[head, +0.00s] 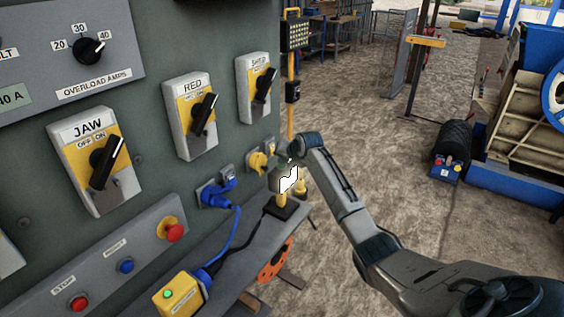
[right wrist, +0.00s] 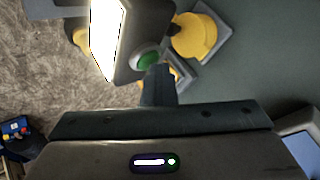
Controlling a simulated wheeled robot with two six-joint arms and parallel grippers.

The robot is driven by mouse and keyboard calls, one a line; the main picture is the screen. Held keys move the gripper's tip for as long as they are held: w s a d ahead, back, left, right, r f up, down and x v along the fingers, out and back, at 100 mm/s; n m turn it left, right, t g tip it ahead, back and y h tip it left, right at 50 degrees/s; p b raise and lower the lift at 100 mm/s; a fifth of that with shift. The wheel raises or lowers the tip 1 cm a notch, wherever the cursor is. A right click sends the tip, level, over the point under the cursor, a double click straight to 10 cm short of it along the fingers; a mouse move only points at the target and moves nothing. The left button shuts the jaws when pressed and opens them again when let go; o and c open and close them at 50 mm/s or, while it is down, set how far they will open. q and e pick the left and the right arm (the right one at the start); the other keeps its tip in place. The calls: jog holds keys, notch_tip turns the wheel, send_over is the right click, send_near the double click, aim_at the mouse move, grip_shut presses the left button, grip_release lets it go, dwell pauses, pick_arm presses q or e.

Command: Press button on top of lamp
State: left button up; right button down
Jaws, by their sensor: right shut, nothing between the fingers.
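The work lamp (head: 289,180) stands on the shelf beside the grey panel, with its white face glowing. In the right wrist view the lamp (right wrist: 106,38) shows its bright panel and dark housing, with a round green button (right wrist: 147,60) on top. My right gripper (head: 284,160) is shut and empty, just above the lamp's top. In the right wrist view its fingertips (right wrist: 159,70) are at the edge of the green button and hide part of it. I cannot tell whether they touch it. My left gripper is not in view.
Yellow sockets (right wrist: 196,37) and a blue plug (head: 213,194) sit on the panel close by. A yellow box (head: 178,296) with a green button is on the shelf. A yellow post (head: 290,95) rises behind the lamp.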

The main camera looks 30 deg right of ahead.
aim_at(283, 166)
jog(key=shift+r+p, duration=2.8)
jog(key=shift+r, duration=0.15)
jog(key=shift+w+f, duration=0.1)
jog(key=shift+d, duration=0.1)
